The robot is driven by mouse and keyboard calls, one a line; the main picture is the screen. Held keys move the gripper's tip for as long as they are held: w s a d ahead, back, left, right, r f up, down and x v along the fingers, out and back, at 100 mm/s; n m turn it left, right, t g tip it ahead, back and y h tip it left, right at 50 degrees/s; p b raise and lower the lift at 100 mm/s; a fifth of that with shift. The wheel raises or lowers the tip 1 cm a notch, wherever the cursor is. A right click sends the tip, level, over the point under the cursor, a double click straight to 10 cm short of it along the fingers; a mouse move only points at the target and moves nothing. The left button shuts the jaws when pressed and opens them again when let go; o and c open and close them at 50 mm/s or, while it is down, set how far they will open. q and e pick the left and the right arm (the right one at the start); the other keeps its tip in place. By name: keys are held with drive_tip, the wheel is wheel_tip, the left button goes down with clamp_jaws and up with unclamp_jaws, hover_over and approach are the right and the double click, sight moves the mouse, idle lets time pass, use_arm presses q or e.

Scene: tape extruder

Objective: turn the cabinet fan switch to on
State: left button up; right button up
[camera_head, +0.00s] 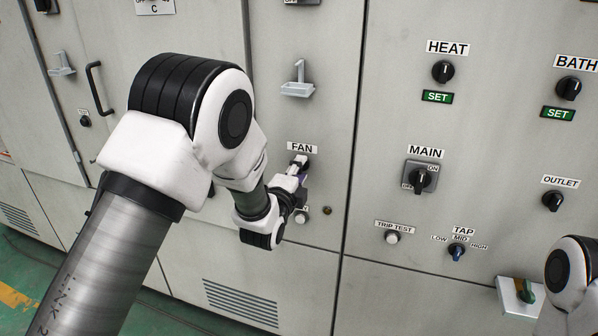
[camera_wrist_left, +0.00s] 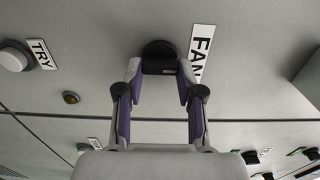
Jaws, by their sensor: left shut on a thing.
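The fan switch (camera_head: 301,159) is a black rotary knob below the FAN label (camera_head: 302,148) on the grey cabinet front. In the left wrist view the black knob (camera_wrist_left: 159,55) sits beside the sideways FAN label (camera_wrist_left: 201,52). My left gripper (camera_head: 297,170) reaches the knob in the head view, and my arm and wrist cover part of the panel around it. In the left wrist view the two purple-padded fingers of my left gripper (camera_wrist_left: 160,72) are shut on the knob, one on each side. The knob's pointer and its on/off marks cannot be made out. My right gripper is not in view.
The MAIN switch (camera_head: 419,178), HEAT knob (camera_head: 443,71) and TAP knob (camera_head: 457,251) are on the panel to the right. A small grey latch handle (camera_head: 298,82) sticks out above the fan switch. A round white button (camera_wrist_left: 14,57) is near the TRY label.

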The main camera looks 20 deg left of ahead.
use_arm(q)
drive_tip(key=o, duration=1.2)
drive_tip(key=shift+w, duration=0.1)
drive_tip(key=shift+c, duration=0.2)
drive_tip(key=s, duration=1.2)
drive_tip(key=shift+a, duration=0.25)
